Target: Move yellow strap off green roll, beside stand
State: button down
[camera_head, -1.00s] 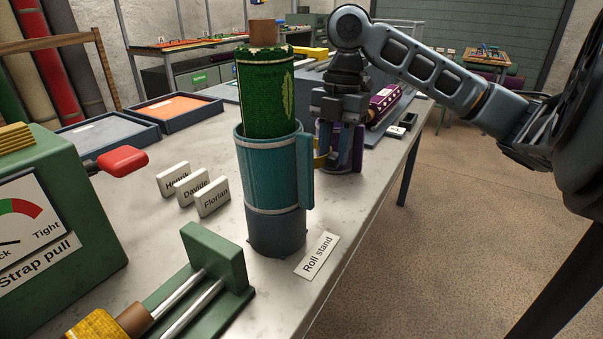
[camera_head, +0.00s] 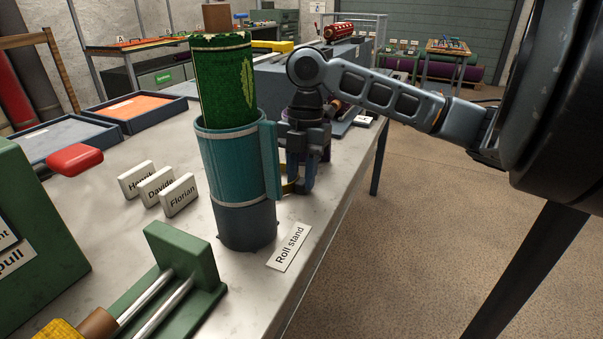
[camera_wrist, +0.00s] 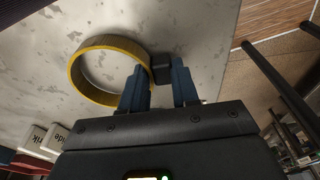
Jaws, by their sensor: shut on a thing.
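The yellow strap (camera_wrist: 80,72) is a closed ring with a dark buckle (camera_wrist: 161,68), seen in the wrist view over the pale tabletop. My gripper (camera_wrist: 160,82) is shut on the strap at its buckle. In the head view my gripper (camera_head: 301,188) points down just behind and right of the teal roll stand (camera_head: 236,165). A bit of the strap (camera_head: 289,186) shows there, the rest hidden behind the stand. I cannot tell whether the strap touches the table. The green roll (camera_head: 226,85) stands upright in the stand, with no yellow strap around it.
A "Roll stand" label (camera_head: 288,247) lies in front of the stand. Name blocks (camera_head: 178,195) stand to its left. A green clamp frame (camera_head: 187,265) is in front, and blue trays (camera_head: 146,107) are at the back left. The table's right edge is close to my gripper.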

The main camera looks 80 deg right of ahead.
jog(key=c, duration=0.8)
grip_release()
jog(key=shift+c, duration=0.2)
notch_tip(320, 180, up, 12)
jog(key=d+p, duration=0.1)
jog(key=shift+s+d+p, duration=0.2)
jog(key=shift+d+p, duration=0.15)
jog(key=shift+d, duration=0.05)
